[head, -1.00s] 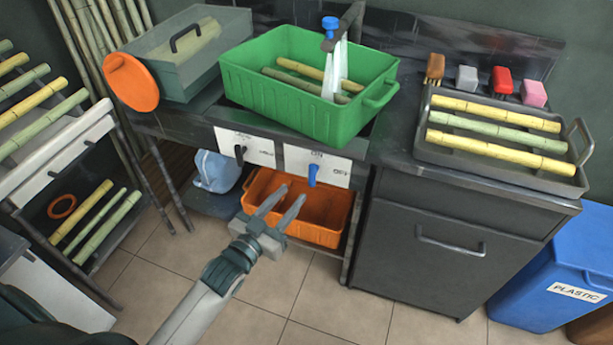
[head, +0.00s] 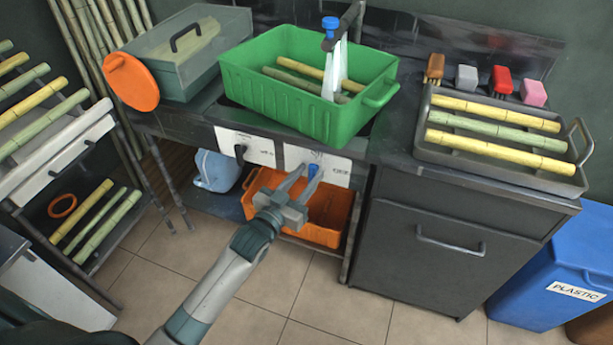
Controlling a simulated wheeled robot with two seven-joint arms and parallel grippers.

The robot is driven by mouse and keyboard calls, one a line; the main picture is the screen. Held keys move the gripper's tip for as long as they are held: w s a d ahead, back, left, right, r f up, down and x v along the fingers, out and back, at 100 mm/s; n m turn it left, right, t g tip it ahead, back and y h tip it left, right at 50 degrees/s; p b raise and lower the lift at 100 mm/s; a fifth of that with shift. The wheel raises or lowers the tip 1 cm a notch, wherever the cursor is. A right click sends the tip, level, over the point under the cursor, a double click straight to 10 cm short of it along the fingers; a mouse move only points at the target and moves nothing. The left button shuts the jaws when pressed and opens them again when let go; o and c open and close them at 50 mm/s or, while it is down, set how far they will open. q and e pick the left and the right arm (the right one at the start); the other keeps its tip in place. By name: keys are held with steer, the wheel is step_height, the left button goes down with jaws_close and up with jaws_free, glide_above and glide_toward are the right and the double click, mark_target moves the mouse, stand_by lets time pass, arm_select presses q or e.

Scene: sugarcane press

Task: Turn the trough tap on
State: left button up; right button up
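A blue lever (head: 313,170) sits on the right white panel (head: 338,172) on the counter front; the marking on the panel's right side looks like "OFF". A black lever (head: 240,151) sits on the left white panel (head: 262,150). My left gripper (head: 305,175) is at the blue lever, its fingers apart, with the lever seen between the fingertips. The fingers hide the lever's lower part; I cannot tell whether they touch it. Above, a tap with a blue top (head: 331,24) stands over the green trough (head: 290,105), with pale streaks below its spout. My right gripper is out of view.
An orange crate (head: 332,205) stands under the panels, partly behind my gripper. A blue-white jug (head: 215,171) is left of it. A dark cabinet (head: 440,245) is close on the right. Cane stalks lie in the trough and the grey tray (head: 520,176). The tiled floor in front is clear.

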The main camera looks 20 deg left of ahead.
arm_select(q)
jaws_close()
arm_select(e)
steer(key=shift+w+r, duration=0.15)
arm_select(q)
steer(key=shift+a+f+n+t+p, duration=0.1)
steer(key=shift+a+n+t+p, duration=0.1)
steer(key=shift+n, duration=0.9)
steer(key=shift+a+f+n+t+p, duration=0.15)
steer(key=shift+n+t, duration=0.05)
steer(key=shift+n, duration=0.9)
steer(key=shift+a+f+n+t+p, duration=0.1)
steer(key=shift+a+n+t+p, duration=0.1)
steer(key=shift+n, duration=0.9)
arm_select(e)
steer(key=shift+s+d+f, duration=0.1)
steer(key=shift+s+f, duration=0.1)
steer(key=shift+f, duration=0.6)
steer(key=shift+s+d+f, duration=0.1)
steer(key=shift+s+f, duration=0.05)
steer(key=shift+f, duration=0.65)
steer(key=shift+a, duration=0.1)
